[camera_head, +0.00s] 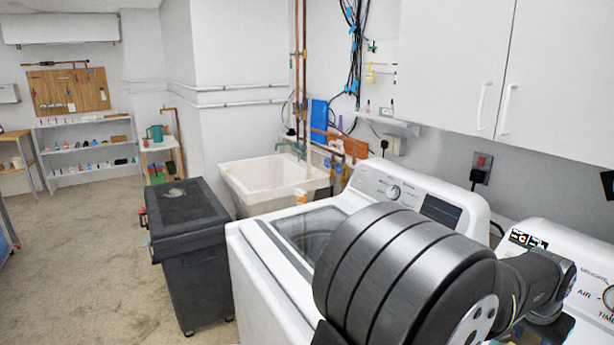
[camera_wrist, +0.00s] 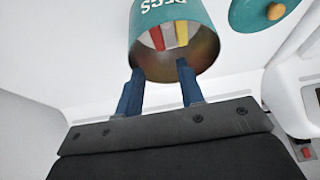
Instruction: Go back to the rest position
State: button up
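My gripper (camera_wrist: 159,66) shows in the wrist view with its two blue fingers spread apart. Nothing is clasped between them. A teal tin (camera_wrist: 158,24) lettered "PEGS" is just beyond the fingertips, its open mouth facing my gripper. Red and yellow pegs (camera_wrist: 157,38) show inside it. The fingertips overlap the tin's rim in the picture; I cannot tell whether they touch it. In the head view my dark arm fills the lower right, and my gripper and the tin are hidden.
A teal lid (camera_wrist: 258,12) with a wooden knob lies beside the tin. The head view shows a white washer (camera_head: 262,270), a second white machine (camera_head: 590,270) at right, a utility sink (camera_head: 270,180), a dark bin (camera_head: 193,270) and wall cabinets (camera_head: 500,70). Open floor lies at left.

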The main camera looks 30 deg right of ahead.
dwell(0.3)
jog(key=v, duration=1.3)
jog(key=x, duration=1.3)
jog(key=shift+f, duration=0.45)
jog(key=s+a+r, duration=0.5)
jog(key=s+r, duration=0.5)
jog(key=r, duration=0.2)
jog(key=w+a+f, duration=0.4)
jog(key=w+a, duration=0.2)
jog(key=a, duration=0.3)
jog(key=w+a+f+n, duration=0.1)
jog(key=w+a+f, duration=0.4)
jog(key=a, duration=0.3)
jog(key=shift+w+a, duration=0.4)
jog(key=shift+w, duration=0.35)
